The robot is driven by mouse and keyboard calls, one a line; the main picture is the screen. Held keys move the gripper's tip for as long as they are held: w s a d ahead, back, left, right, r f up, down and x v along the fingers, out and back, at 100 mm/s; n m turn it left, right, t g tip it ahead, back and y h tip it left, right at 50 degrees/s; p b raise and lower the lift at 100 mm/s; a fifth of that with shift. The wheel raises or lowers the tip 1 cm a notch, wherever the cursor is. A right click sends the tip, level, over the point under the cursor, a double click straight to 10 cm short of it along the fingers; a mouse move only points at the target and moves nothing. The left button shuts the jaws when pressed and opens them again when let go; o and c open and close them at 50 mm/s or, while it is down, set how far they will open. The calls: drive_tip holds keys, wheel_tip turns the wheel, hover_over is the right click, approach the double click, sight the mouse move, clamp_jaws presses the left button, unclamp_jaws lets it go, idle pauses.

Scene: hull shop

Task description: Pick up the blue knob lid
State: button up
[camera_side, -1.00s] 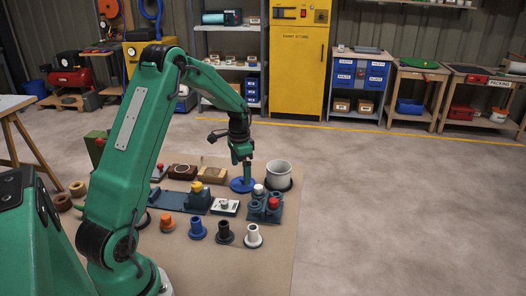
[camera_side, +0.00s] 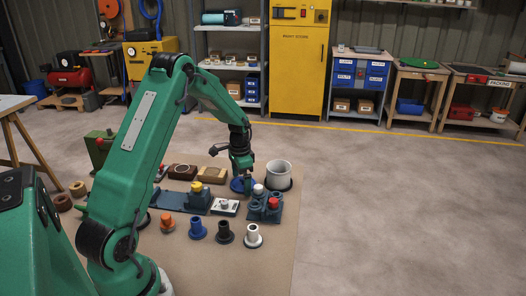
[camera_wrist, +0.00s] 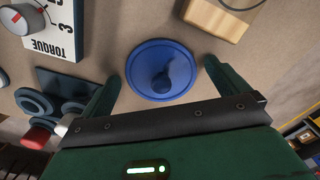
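The blue knob lid (camera_wrist: 147,55) is a round blue disc with a raised knob, lying flat on the tan mat. In the side view the lid (camera_side: 236,185) is partly hidden behind my gripper, left of the white pot (camera_side: 279,176). My gripper (camera_side: 247,190) points down close by the lid. In the wrist view my gripper (camera_wrist: 161,69) is open, with one green finger on each side of the lid and the knob between them. No grip on the knob shows.
A white TORQUE box (camera_side: 224,208) and a blue-grey fixture with a red knob (camera_side: 273,203) stand close in front. A wooden block (camera_side: 212,175) is to the left. Several flanged pegs, including a white one (camera_side: 253,237), stand nearer. The mat's right part is clear.

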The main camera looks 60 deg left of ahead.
drive_tip(key=c, duration=0.8)
drive_tip(key=shift+r, duration=0.15)
drive_tip(key=shift+r, duration=0.2)
drive_tip(key=r, duration=0.2)
drive_tip(key=d+r, duration=0.1)
drive_tip(key=r, duration=0.1)
drive_tip(key=d+r, duration=0.2)
drive_tip(key=d, duration=0.1)
drive_tip(key=d+r, duration=0.2)
drive_tip(key=d, duration=0.2)
drive_tip(key=d+r, duration=0.2)
drive_tip(key=d, duration=0.1)
drive_tip(key=shift+d+r, duration=0.15)
drive_tip(key=shift+d, duration=0.2)
drive_tip(key=w+a+r, duration=0.3)
drive_tip(key=w+a, duration=0.2)
drive_tip(key=w, duration=0.5)
drive_tip(key=shift+w+a+r, duration=0.15)
drive_tip(key=shift+w+a, duration=0.1)
